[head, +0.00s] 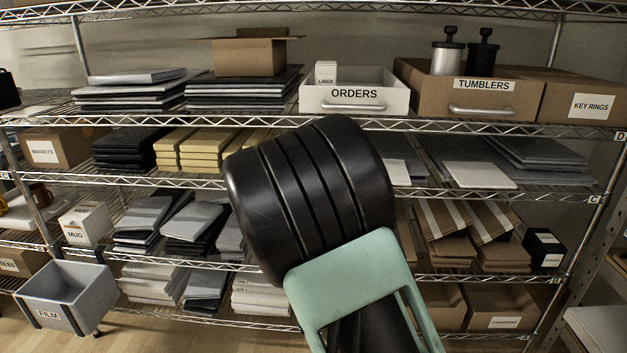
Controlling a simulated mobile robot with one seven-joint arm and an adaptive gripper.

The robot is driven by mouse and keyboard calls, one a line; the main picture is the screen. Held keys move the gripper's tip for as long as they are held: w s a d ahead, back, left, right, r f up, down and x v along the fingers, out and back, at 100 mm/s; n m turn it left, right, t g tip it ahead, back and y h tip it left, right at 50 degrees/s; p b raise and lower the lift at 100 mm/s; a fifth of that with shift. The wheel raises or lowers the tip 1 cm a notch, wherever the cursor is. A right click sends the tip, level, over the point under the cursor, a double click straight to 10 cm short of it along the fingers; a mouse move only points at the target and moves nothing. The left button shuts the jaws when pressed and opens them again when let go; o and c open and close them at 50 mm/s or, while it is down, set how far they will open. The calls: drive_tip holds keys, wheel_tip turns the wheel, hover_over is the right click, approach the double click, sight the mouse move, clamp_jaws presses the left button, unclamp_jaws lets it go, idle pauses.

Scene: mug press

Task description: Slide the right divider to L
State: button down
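I cannot pick out a divider or a mark reading only L in the head view. A white drawer labelled ORDERS (354,101) sits on the upper shelf, with a small white block or card (326,73) standing inside at its left; its small print looks like LINERS or LINES. The rest of the drawer's inside shows little. A black ribbed link and a pale green part of my own arm fill the middle foreground and hide the shelves behind. My gripper's fingers do not show.
A cardboard bin labelled TUMBLERS (440,101) holds two tumblers or presses, beside a KEY RINGS box (585,104). Dark stacks (240,92) lie left of the drawer. A grey FILM bin (66,290) juts out lower left. Wire shelf edges run across.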

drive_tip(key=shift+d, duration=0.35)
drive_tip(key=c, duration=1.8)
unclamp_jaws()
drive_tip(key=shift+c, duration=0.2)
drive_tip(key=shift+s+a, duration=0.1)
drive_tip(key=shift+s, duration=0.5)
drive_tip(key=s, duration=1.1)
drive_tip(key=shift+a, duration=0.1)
